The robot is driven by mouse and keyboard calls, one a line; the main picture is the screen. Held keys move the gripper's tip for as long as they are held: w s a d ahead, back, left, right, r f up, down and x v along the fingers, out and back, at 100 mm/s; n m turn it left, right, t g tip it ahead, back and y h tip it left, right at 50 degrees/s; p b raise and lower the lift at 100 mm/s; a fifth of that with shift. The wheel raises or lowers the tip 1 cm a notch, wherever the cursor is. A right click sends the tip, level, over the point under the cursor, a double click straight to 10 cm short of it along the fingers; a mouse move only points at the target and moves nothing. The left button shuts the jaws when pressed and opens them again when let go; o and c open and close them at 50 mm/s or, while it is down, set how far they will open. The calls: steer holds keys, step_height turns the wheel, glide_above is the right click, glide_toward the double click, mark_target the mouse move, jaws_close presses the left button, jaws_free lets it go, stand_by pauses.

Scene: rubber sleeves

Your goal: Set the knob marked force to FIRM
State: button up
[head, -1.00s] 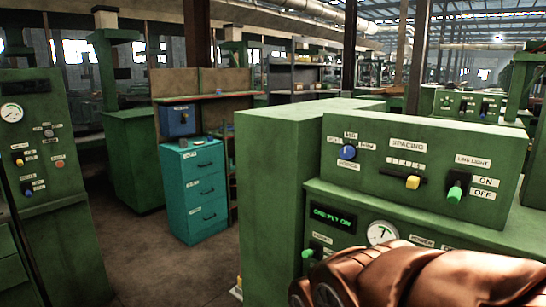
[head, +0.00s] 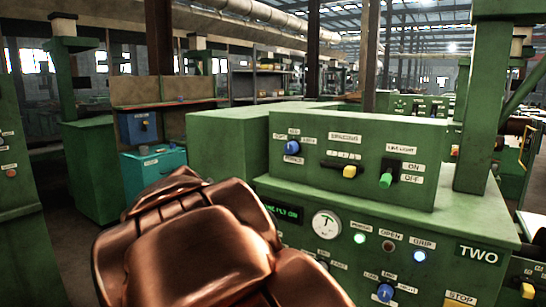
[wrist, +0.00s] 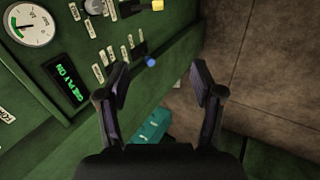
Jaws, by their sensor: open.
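A blue knob (head: 292,147) sits at the left of the upper panel on the green machine, with small labels around it. The label below it may read FORCE, but it is too small to be sure, and the knob's pointer direction is unclear. Another blue knob (head: 385,292) with small labels sits low on the same machine. In the wrist view, a small blue knob (wrist: 151,61) shows beyond the left fingertip; I cannot tell which knob it is. My gripper (wrist: 160,82) is open and empty between its black fingers. The head view does not show its fingers.
The upper panel also has a yellow slider (head: 350,171) and a green switch (head: 386,180). Below are a gauge (head: 326,224) and a lit display (head: 284,213). A teal drawer cabinet (head: 155,168) stands behind at left. My copper arm covers the lower middle.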

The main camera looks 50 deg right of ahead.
steer(key=w+d+r+n+h+b, duration=0.1)
steer(key=w+d+r+h, duration=0.2)
steer(key=d+r, duration=0.4)
steer(key=w+d+r+n+h+b, duration=0.1)
steer(key=w+d+r+h+b, duration=0.2)
steer(key=d, duration=0.6)
steer(key=n+h, duration=0.5)
steer(key=n, duration=0.2)
glide_toward(288, 149)
steer(key=d, duration=0.2)
steer(key=shift+d+f, duration=0.1)
steer(key=shift+d, duration=3.7)
steer(key=shift+c, duration=0.2)
steer(key=c, duration=1.1)
steer(key=shift+f, duration=0.1)
